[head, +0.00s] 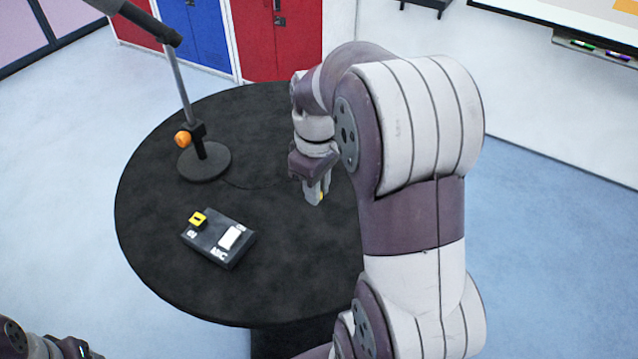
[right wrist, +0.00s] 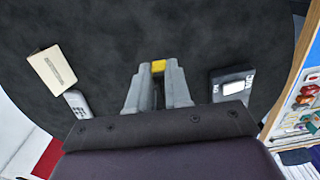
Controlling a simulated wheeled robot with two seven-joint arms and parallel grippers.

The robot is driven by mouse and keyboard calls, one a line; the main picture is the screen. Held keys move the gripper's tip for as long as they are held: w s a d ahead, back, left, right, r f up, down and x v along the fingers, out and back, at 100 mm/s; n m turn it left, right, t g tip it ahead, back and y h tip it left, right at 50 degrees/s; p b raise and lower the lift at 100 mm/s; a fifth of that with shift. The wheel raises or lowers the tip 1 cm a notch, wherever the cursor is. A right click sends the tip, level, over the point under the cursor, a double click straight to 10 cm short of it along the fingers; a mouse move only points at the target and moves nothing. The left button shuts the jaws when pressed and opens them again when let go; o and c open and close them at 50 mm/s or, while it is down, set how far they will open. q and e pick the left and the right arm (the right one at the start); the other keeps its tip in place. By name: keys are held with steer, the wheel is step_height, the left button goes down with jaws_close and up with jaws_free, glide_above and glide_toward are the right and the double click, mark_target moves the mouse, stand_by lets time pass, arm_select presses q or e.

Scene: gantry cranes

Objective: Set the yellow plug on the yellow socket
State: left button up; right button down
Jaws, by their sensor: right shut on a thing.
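The yellow plug (right wrist: 158,67) is between the fingertips of my right gripper (right wrist: 157,88) in the right wrist view. In the head view my right gripper (head: 316,196) is shut on it above the right part of the round table, and only a little yellow shows. The yellow socket (head: 198,219) is a small yellow block with a dark opening on top of a dark box (head: 212,250), left of and nearer than the gripper. The plug is well apart from the socket. The box also shows in the right wrist view (right wrist: 232,98). My left gripper does not show clearly.
The black round table (head: 290,275) is mostly clear. A white part (head: 231,237) sits on the box beside the socket. A stand with a round base (head: 204,162) and an orange knob (head: 183,139) is behind. A pale box (right wrist: 52,70) and a grey object (right wrist: 76,104) lie left in the wrist view.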

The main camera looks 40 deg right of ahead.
steer(key=w+a+p, duration=0.2)
steer(key=w+a, duration=0.4)
steer(key=a, duration=0.3)
steer(key=w+a+p, duration=0.3)
steer(key=w+a, duration=0.4)
steer(key=a, duration=0.3)
steer(key=shift+a+f, duration=0.2)
steer(key=shift+f, duration=0.1)
stand_by(2.2)
stand_by(0.4)
steer(key=shift+w+a+f, duration=0.35)
steer(key=shift+w+f, duration=0.15)
steer(key=shift+w, duration=0.2)
steer(key=shift+p, duration=0.4)
steer(key=shift+f, duration=0.35)
steer(key=shift+f+b, duration=0.35)
steer(key=shift+b, duration=0.05)
steer(key=shift+f+b, duration=0.35)
steer(key=shift+f, duration=0.35)
stand_by(0.7)
